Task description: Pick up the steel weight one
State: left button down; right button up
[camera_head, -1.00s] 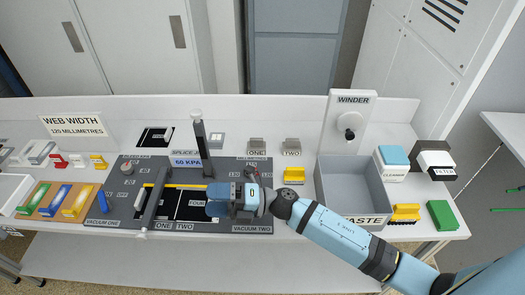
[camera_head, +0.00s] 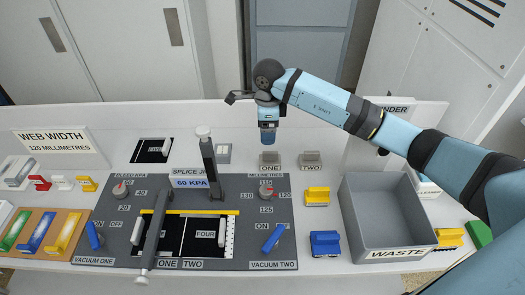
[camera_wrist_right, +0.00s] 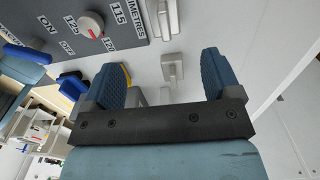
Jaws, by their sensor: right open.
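The steel weight one (camera_head: 270,157) is a small grey block on the white bench behind the control board, with a label reading ONE in front of it. A similar weight two (camera_head: 311,158) stands just to its right. My right gripper (camera_head: 267,137) points down just above and behind weight one in the head view; it is open and empty. In the right wrist view, my gripper's blue fingers (camera_wrist_right: 160,78) are spread, and weight one (camera_wrist_right: 173,67) shows between them, apart from both. Weight two (camera_wrist_right: 140,97) is partly hidden by the gripper. My left gripper is not seen.
The grey control board (camera_head: 105,240) with knobs and blue levers lies in front. A dark upright post (camera_head: 210,165) stands left of the weights. A yellow block (camera_head: 317,196), a blue block (camera_head: 325,243) and the grey waste bin (camera_head: 385,240) are to the right.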

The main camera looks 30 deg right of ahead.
aim_at(270, 152)
jog(key=f+b, duration=0.1)
jog(key=f, duration=0.1)
jog(key=f+b, duration=0.2)
jog(key=f, duration=0.1)
jog(key=f+b, duration=0.1)
jog(key=f, duration=0.2)
jog(key=shift+s+b, duration=0.25)
jog(key=shift+b, duration=0.05)
jog(key=shift+w+d+f, duration=0.1)
jog(key=shift+f, duration=0.35)
jog(key=f+b, duration=0.2)
jog(key=f, duration=0.1)
jog(key=d+f+b, duration=0.1)
jog(key=f, duration=0.1)
jog(key=shift+w, duration=0.15)
jog(key=shift+r, duration=0.2)
jog(key=c, duration=1.3)
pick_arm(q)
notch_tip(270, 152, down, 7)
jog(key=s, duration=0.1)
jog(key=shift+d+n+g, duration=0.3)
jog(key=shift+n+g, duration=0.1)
